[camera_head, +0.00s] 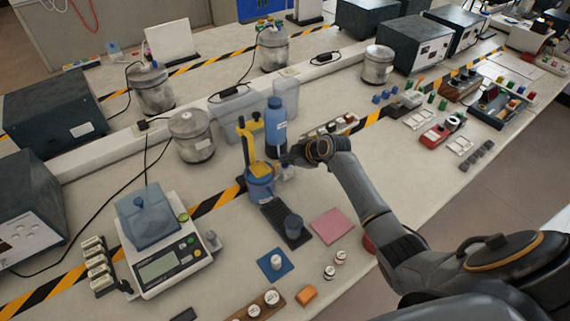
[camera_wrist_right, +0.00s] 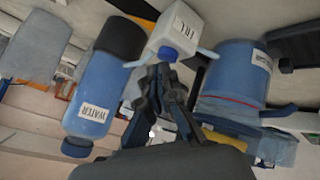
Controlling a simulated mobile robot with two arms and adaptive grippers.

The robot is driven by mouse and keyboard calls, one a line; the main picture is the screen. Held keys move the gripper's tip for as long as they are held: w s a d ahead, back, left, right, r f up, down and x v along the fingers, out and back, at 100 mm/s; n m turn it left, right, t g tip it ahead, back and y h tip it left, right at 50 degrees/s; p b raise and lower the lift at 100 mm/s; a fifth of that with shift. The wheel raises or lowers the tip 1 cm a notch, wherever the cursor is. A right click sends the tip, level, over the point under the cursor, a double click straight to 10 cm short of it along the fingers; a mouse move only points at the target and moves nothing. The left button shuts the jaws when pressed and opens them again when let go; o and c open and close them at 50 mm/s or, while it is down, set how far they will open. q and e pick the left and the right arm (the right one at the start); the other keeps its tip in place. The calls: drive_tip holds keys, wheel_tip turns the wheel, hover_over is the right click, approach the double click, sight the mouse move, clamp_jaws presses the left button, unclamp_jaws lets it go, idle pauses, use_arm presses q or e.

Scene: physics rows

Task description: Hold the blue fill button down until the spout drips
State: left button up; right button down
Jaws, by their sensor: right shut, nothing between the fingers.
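The white box marked FILL (camera_wrist_right: 180,28) shows in the right wrist view, with the blue fill button (camera_wrist_right: 168,53) on its near face. My right gripper (camera_wrist_right: 160,76) is shut and empty, its tips close to the button; I cannot tell whether they touch it. In the head view my right gripper (camera_head: 287,161) is beside the blue and yellow dispenser (camera_head: 260,184) and hides the button. A blue tank (camera_wrist_right: 236,72) is beside the box in the wrist view. I cannot make out drips or clearly identify the spout. My left gripper is not in view.
The blue WATER bottle (camera_head: 275,128) stands behind my right gripper. A scale (camera_head: 166,262) is at the left. A pink mat (camera_head: 332,225) lies bare to the right of the cup.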

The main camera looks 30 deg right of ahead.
sight(287, 165)
drive_tip(key=shift+f+b, duration=0.4)
drive_tip(key=shift+f, duration=0.1)
drive_tip(key=shift+r, duration=0.1)
idle(3.3)
drive_tip(key=shift+r+p, duration=0.75)
drive_tip(key=shift+r, duration=0.1)
wheel_tip(287, 165, up, 5)
drive_tip(key=p, duration=0.4)
idle(0.3)
